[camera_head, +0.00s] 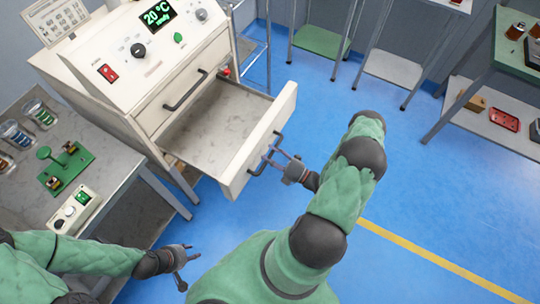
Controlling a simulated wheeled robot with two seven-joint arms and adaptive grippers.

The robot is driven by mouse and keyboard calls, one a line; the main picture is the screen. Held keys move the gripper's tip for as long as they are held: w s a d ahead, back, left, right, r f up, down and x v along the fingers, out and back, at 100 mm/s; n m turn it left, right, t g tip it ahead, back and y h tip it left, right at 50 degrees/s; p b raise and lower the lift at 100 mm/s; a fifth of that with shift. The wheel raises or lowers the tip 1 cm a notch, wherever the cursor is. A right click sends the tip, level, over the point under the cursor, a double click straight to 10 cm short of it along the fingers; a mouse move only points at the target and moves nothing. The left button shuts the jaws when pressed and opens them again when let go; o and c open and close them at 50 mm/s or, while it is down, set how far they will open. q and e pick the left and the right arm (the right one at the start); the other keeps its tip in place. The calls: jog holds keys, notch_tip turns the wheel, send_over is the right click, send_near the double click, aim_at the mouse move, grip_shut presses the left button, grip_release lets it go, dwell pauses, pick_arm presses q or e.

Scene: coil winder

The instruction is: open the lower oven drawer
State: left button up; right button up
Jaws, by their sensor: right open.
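The oven (105,70) is a cream cabinet at the upper left with a sloped control panel showing 20 °C in green. Its upper drawer (172,103) is shut and has a dark bar handle (186,91). The lower drawer (216,128) is pulled far out, and its grey inside looks empty. My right gripper (279,158) is at the lower drawer's front handle (265,155), with its jaws open; I cannot tell whether they touch the handle. My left gripper (187,266) is low in the view, apart from the oven; its fingers look spread, with nothing between them.
A grey workbench (110,150) stands left of the oven, holding jars, a green fixture (66,168) and a small white control box (75,210). Shelves and a green-topped table (510,55) stand at the back and right. The blue floor (440,200) to the right is clear.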

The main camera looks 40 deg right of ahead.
jog(key=v, duration=1.2)
dwell(0.4)
